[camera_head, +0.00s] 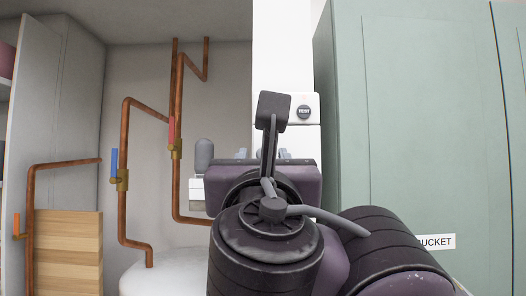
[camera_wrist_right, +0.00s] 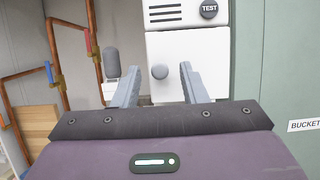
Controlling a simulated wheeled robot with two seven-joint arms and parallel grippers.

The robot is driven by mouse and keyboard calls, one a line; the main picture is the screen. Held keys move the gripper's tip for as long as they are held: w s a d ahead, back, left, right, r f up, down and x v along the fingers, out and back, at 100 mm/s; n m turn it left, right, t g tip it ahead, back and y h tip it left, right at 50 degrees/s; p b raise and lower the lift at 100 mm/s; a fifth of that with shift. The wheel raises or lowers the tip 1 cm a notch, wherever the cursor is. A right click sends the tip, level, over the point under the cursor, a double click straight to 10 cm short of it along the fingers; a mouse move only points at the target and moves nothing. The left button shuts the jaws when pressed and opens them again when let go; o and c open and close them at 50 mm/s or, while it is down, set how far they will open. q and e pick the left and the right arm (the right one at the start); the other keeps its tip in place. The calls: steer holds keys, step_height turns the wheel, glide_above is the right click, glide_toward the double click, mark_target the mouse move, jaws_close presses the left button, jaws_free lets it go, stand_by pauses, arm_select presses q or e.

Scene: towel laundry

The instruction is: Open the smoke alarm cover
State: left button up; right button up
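The smoke alarm is a white box on the wall. Its upper part (camera_head: 306,100) carries a dark TEST button (camera_head: 304,112), which also shows in the right wrist view (camera_wrist_right: 209,9) beside dark vent slots. Below it is a plain white cover (camera_wrist_right: 205,50) with a round grey knob (camera_wrist_right: 160,71). My right gripper (camera_wrist_right: 160,68) is open and points at the cover, with the knob framed between its two fingers. I cannot tell how deep the fingers reach. In the head view my right arm hides most of the cover, and the right gripper (camera_head: 262,153) shows only partly. My left gripper is not in view.
Copper pipes with a red-handled valve (camera_head: 175,140) and a blue-handled valve (camera_head: 118,172) run up the left wall. A grey rounded cylinder (camera_head: 204,155) stands left of the alarm. A green cabinet (camera_head: 420,110) with a BUCKET label is close on the right.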

steer(key=shift+w, duration=0.1)
jaws_close()
steer(key=shift+y, duration=0.4)
